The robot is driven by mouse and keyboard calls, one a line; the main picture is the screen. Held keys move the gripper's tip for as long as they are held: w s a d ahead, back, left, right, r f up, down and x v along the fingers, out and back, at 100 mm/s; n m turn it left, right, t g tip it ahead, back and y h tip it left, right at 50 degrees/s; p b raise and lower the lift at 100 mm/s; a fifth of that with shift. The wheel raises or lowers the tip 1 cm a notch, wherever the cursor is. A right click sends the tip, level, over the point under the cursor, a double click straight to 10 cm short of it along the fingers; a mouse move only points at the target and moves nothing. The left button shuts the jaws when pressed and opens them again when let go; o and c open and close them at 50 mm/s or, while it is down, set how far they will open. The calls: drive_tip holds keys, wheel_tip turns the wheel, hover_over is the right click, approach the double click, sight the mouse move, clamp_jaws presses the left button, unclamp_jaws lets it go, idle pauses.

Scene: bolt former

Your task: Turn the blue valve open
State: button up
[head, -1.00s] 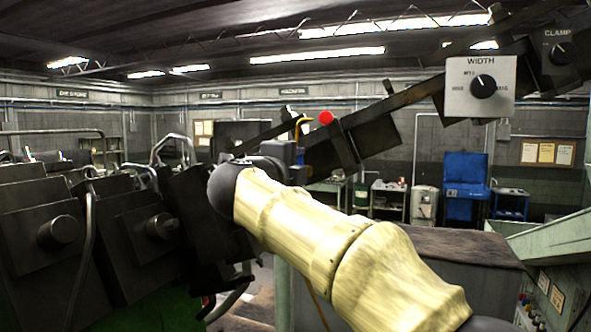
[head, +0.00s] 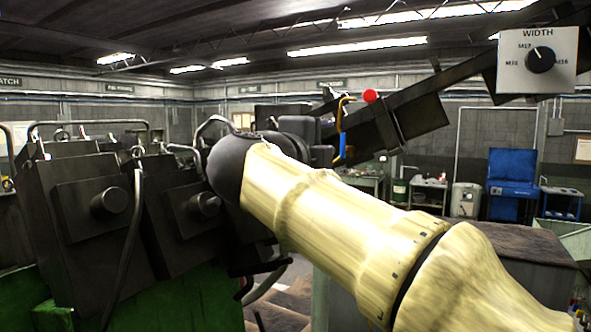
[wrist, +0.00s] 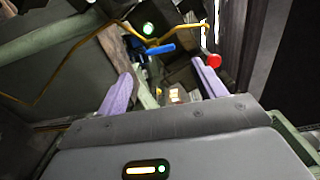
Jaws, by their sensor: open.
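The blue valve handle (wrist: 160,49) lies ahead of my gripper (wrist: 163,68) in the wrist view, a little above the space between the fingertips. It sits beside a thin yellow pipe (wrist: 88,36). My two purple fingers are spread apart with nothing held between them. The handle looks apart from both fingers, though the exact gap is hard to judge. In the head view a small blue handle (head: 340,147) shows just right of my wrist, below a yellow bent pipe (head: 341,112). My fingers are mostly hidden there.
A red knob (head: 371,96) stands on the dark slanted rail (head: 420,112), close to the handle; it is near my right finger in the wrist view (wrist: 213,61). Dark machine blocks (head: 95,210) fill the left. A WIDTH dial panel (head: 538,60) hangs upper right.

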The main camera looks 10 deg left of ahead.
drive_tip(key=b+v, duration=0.2)
drive_tip(key=v, duration=0.7)
drive_tip(key=shift+s, duration=0.2)
drive_tip(key=shift+a, duration=0.1)
